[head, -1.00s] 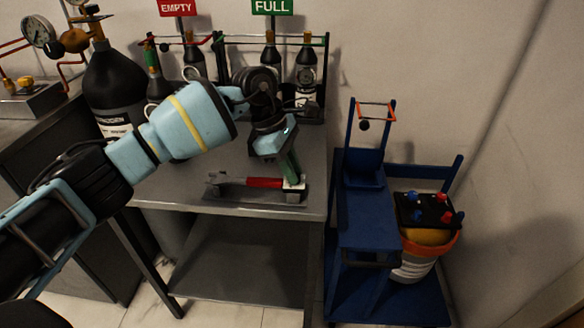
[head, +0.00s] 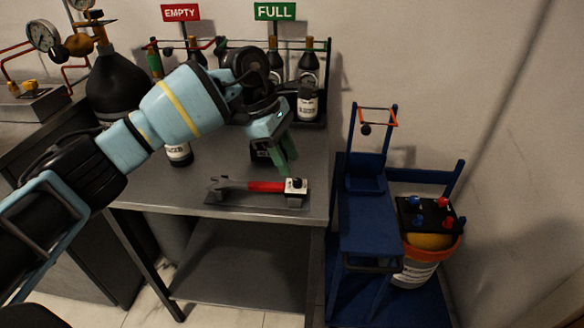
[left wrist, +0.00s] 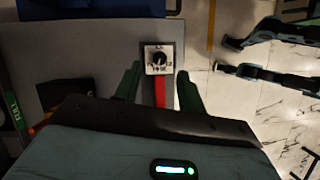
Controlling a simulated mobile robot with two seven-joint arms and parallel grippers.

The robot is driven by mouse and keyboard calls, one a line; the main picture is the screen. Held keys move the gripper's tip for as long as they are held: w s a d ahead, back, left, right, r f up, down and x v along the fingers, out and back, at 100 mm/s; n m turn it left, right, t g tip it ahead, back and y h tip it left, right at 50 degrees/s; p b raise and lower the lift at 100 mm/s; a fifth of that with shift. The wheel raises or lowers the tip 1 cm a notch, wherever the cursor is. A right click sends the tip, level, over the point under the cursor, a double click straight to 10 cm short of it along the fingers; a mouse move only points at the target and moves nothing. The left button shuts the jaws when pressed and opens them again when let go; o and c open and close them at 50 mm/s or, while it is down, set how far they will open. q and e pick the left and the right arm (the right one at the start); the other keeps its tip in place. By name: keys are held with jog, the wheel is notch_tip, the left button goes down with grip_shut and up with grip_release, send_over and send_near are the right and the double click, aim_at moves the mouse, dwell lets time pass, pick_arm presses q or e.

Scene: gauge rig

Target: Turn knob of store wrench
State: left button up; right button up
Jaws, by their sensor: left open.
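The wrench (head: 264,186) has a red handle and grey jaws at its left end. It lies on a small stand on the grey table. At its right end is a pale block with a dark round knob (head: 297,183). The left wrist view shows the knob (left wrist: 159,60) on a square pale plate, with the red handle (left wrist: 160,92) below it. My left gripper (head: 286,162) is open and empty, its green fingers pointing down just above the knob end. In the left wrist view its fingers (left wrist: 158,84) stand apart, either side of the red handle. My right gripper is not seen.
Small dark bottles (head: 307,68) stand in a rack at the back under the EMPTY (head: 180,12) and FULL (head: 275,11) signs. A large black cylinder (head: 117,82) is at left.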

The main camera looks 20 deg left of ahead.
pick_arm(q)
jog(key=v, duration=0.3)
jog(key=shift+r, duration=0.15)
dwell(0.3)
